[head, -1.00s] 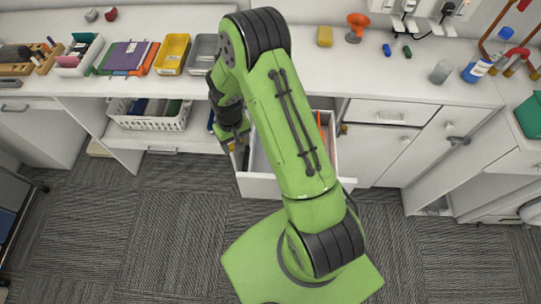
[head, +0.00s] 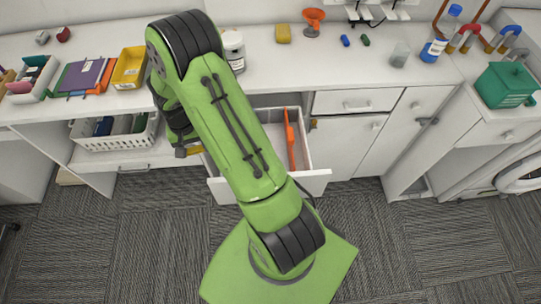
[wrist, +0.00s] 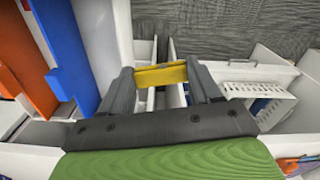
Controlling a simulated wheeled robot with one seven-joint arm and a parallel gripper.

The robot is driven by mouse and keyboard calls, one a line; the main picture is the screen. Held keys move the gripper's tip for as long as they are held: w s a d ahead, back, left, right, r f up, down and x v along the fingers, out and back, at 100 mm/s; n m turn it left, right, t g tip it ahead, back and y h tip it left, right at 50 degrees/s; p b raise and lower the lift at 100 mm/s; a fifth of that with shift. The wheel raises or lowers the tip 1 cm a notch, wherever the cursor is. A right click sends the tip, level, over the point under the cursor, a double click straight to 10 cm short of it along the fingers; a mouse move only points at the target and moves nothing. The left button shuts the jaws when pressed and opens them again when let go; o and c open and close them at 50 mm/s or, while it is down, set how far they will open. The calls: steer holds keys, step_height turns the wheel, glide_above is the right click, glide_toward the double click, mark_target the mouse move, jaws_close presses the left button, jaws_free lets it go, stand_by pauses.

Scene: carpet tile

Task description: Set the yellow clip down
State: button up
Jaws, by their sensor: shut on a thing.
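The yellow clip (wrist: 160,75) is held between the two dark fingers of my gripper (wrist: 161,82), which is shut on it. In the head view a bit of the clip (head: 195,151) shows beside my gripper (head: 188,151), by the left side of the open drawer. My arm hides part of the drawer and the gripper's far side there. In the wrist view, white walls and narrow compartments lie below and behind the clip, and it looks clear of them.
The open white drawer (head: 316,181) holds a long orange thing (head: 290,140). A white basket (head: 116,142) stands on the shelf to the left. The counter carries a yellow tray (head: 129,68), a white jar (head: 233,52) and a green box (head: 506,85). Carpet floor in front is open.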

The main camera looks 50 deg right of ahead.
steer(key=s+d+m+b, duration=0.4)
steer(key=s+d+m, duration=0.2)
steer(key=d+m, duration=0.4)
steer(key=s+d+m+b, duration=0.4)
steer(key=s+d+m, duration=0.1)
steer(key=d+m, duration=0.5)
steer(key=shift+m, duration=0.3)
steer(key=f+b, duration=0.2)
steer(key=f, duration=0.3)
steer(key=s+d+f+b, duration=0.1)
steer(key=f+b, duration=0.1)
steer(key=f, duration=0.3)
steer(key=s+f+b, duration=0.1)
steer(key=f+b, duration=0.1)
steer(key=f, duration=0.3)
steer(key=shift+d+f, duration=0.1)
steer(key=shift+d, duration=0.2)
steer(key=shift+w+f+b, duration=0.1)
steer(key=shift+f+b, duration=0.15)
steer(key=shift+b, duration=0.05)
steer(key=o, duration=1.1)
steer(key=shift+r, duration=0.1)
